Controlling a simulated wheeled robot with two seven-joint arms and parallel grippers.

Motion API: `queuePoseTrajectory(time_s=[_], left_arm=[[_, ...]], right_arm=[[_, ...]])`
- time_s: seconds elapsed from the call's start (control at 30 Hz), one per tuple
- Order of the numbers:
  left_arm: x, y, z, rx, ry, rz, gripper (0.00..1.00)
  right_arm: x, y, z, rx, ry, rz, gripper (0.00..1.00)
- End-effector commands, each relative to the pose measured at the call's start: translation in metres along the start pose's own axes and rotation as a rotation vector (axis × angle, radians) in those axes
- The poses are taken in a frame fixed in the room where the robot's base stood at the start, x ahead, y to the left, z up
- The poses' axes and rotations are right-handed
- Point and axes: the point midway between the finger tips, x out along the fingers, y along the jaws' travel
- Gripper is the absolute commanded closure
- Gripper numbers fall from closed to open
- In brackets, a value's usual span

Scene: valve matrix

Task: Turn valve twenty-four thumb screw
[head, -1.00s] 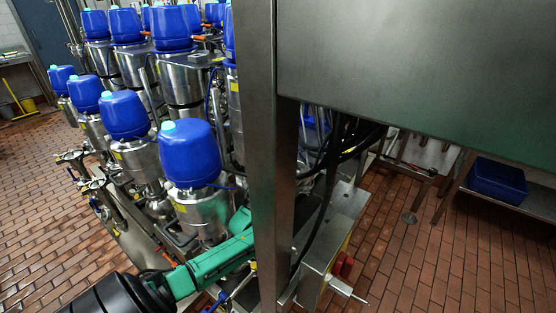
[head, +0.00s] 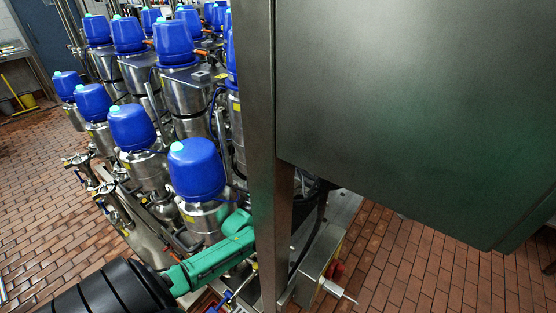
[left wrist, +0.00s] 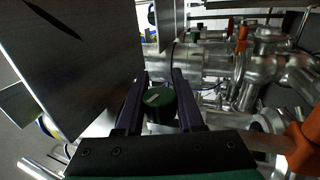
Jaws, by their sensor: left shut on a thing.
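In the left wrist view, the thumb screw (left wrist: 159,97) is a round dark green knob with a pale mark on its face. It sits between the two dark fingers of my left gripper (left wrist: 159,85), which is shut on it. A steel pipe body (left wrist: 205,60) lies just beyond the fingertips. In the head view my green left arm reaches in from the lower left, low beside the nearest blue-capped valve (head: 197,169). The gripper end and the screw are hidden there behind the steel post. I cannot read any valve number. My right gripper is not in view.
A steel post (head: 264,190) and a large cabinet panel (head: 400,110) block the right of the head view. Several blue-capped valves stand in rows at left. In the wrist view a flat plate (left wrist: 75,50) stands close on the left, with pipes at right. Brick floor (head: 400,270) is open.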

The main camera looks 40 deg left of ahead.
Motion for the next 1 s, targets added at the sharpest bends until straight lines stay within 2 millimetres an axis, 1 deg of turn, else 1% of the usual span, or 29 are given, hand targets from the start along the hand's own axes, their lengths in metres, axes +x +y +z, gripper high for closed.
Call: queuePoseTrajectory(time_s=[0.03, 0.2, 0.3, 0.43, 1.0], left_arm=[[0.004, 0.013, -0.001, 0.0, 0.003, -0.042, 1.0], [0.004, 0.007, -0.001, 0.001, 0.002, -0.204, 1.0], [0.002, 0.001, -0.001, -0.002, 0.004, -0.297, 1.0], [-0.001, -0.01, 0.0, -0.006, 0.006, -0.415, 1.0], [-0.01, -0.023, -0.001, 0.003, 0.0, -0.914, 1.0]], right_arm=[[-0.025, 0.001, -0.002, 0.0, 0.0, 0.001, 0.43], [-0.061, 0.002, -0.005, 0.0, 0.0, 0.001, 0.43], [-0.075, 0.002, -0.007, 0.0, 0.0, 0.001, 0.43], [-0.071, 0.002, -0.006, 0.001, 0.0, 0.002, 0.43], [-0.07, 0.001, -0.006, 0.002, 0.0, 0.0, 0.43]])
